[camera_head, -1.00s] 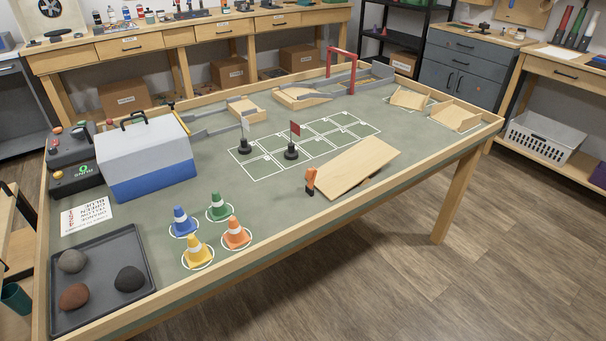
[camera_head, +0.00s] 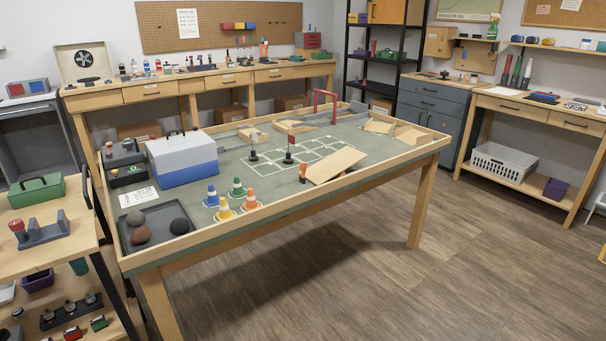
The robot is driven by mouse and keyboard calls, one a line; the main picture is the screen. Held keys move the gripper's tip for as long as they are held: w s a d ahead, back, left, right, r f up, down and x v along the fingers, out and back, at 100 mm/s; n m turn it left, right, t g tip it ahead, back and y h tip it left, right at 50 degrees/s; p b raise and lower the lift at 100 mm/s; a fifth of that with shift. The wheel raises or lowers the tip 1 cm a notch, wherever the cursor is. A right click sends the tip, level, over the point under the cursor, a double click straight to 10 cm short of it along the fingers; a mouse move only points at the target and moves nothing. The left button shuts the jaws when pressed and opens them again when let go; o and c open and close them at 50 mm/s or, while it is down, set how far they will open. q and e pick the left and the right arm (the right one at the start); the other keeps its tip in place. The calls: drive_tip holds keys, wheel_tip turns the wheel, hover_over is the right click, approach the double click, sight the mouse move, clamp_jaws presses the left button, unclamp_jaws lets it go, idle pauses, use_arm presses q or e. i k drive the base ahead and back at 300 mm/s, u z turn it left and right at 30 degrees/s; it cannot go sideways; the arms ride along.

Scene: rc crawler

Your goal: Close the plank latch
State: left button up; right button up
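The wooden plank (camera_head: 338,163) lies tilted near the front edge of the course table, to the right of the painted grid. A small orange latch (camera_head: 303,171) stands upright on a dark base at the plank's left end. I cannot tell from this distance whether the latch touches the plank. Neither of my grippers is in view.
The course table (camera_head: 290,206) has a raised wooden rim. A blue-and-white cooler box (camera_head: 183,160), several cones and a grey tray (camera_head: 157,213) with rocks occupy its left part. A wooden cart (camera_head: 68,245) stands at left. The floor (camera_head: 420,290) in front and right is clear.

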sight(303, 165)
drive_tip(key=z, duration=0.65)
drive_tip(key=i, duration=1.85)
drive_tip(key=u, duration=1)
drive_tip(key=i, duration=0.35)
drive_tip(key=u, duration=0.3)
